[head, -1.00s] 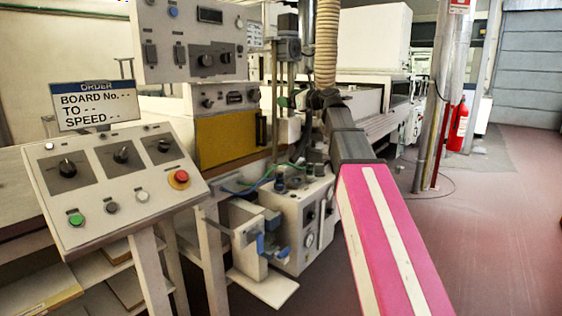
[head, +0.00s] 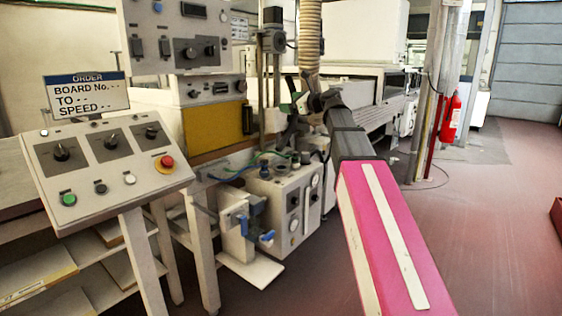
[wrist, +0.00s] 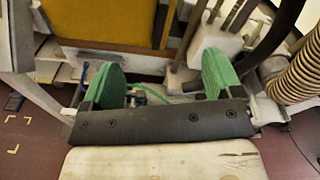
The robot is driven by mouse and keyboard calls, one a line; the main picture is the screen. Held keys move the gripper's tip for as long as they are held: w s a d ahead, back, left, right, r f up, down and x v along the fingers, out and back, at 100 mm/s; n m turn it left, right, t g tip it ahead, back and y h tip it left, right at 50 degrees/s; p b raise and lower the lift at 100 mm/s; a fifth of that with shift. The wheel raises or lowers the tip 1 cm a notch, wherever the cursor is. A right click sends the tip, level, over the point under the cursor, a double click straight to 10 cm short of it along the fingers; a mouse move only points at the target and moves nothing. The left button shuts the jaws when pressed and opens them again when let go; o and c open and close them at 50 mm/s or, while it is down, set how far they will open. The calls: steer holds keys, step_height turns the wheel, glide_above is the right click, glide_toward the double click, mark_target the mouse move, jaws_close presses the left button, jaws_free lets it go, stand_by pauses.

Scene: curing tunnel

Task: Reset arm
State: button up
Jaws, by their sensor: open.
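My arm, pink with a white stripe, reaches forward and away in the head view. Its dark end and my gripper (head: 292,108) are in front of the machine, near the ribbed hose, small and partly hidden by the wrist. In the wrist view my gripper (wrist: 160,84) shows two green pads set wide apart, with nothing held between them. Behind the pads are the machine's yellow panel and pale metal parts.
A slanted control panel (head: 108,168) with an order sign (head: 87,95) stands at left. A white pump unit (head: 291,207) sits low beside it. A ribbed hose (head: 310,35) hangs above. A fire extinguisher (head: 452,118) is on a post at right; floor (head: 480,230) there is mostly clear.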

steer(key=s+d+f+n+g+h, duration=0.2)
steer(key=s+f+n, duration=0.1)
steer(key=f, duration=0.9)
steer(key=s+d+f+n+g+h, duration=0.15)
steer(key=f+n, duration=0.25)
steer(key=f, duration=0.7)
steer(key=s+d+f+n+g+h, duration=0.1)
steer(key=s+d+f+n+h, duration=0.15)
steer(key=f, duration=0.95)
steer(key=s+d+f+n+g+h, duration=0.2)
steer(key=s+d+f+n, duration=0.1)
steer(key=s+f, duration=0.4)
steer(key=s+d+f+n+g+h, duration=0.2)
steer(key=s+d+f+n, duration=0.1)
steer(key=s+f+n, duration=0.2)
steer(key=s+d+f+n+g+h, duration=0.2)
steer(key=s+d+f+n+h, duration=0.1)
steer(key=s+f, duration=0.5)
step_height(320, 180, down, 3)
steer(key=shift+s+f+n, duration=0.2)
steer(key=shift+s+n, duration=0.2)
steer(key=shift+n, duration=0.15)
